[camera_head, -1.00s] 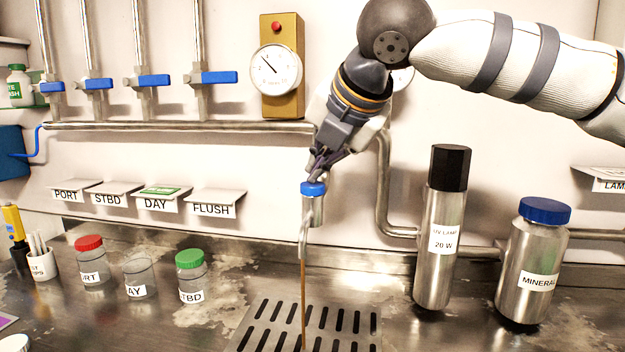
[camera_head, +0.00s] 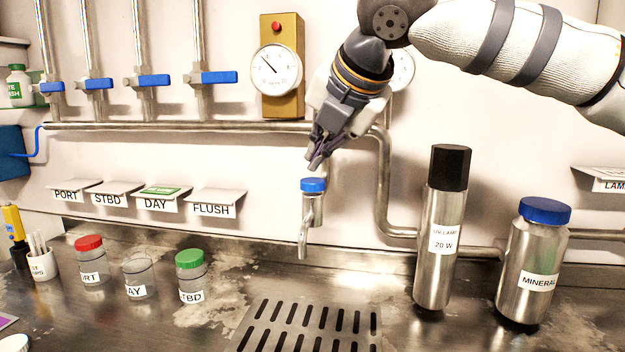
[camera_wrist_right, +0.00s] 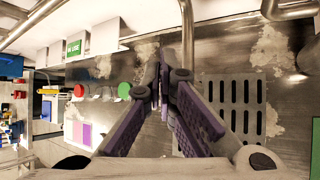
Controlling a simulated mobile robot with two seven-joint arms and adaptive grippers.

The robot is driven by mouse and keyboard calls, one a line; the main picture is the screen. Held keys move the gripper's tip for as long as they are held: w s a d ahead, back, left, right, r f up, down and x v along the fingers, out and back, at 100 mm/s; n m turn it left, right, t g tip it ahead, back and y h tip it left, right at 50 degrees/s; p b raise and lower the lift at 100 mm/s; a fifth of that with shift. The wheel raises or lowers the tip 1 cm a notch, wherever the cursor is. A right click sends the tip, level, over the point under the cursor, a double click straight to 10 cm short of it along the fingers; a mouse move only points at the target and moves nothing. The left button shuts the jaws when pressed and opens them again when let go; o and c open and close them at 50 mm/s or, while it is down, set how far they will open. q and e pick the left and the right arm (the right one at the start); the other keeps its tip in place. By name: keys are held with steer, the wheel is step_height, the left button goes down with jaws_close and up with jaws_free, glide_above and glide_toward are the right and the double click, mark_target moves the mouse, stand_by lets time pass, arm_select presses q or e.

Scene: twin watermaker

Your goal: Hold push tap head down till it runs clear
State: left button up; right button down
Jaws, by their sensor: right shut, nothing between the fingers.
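The push tap (camera_head: 309,213) hangs over the drain grate, with a blue push head (camera_head: 313,185) on top. No water comes from its spout. My right gripper (camera_head: 316,163) is shut and empty, just above the blue head with a small gap. In the right wrist view the closed purple fingers (camera_wrist_right: 162,95) meet in the middle and hide the blue head; part of the tap pipe (camera_wrist_right: 187,35) shows beyond them. My left gripper is not in view.
The slotted drain grate (camera_head: 262,316) lies under the spout. A UV lamp canister (camera_head: 432,260) and a MINERAL bottle (camera_head: 519,255) stand to the right. A pipe (camera_head: 384,190) runs behind the tap.

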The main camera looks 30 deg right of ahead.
mark_target(319, 179)
steer(key=shift+r, duration=0.1)
steer(key=shift+r, duration=2.4)
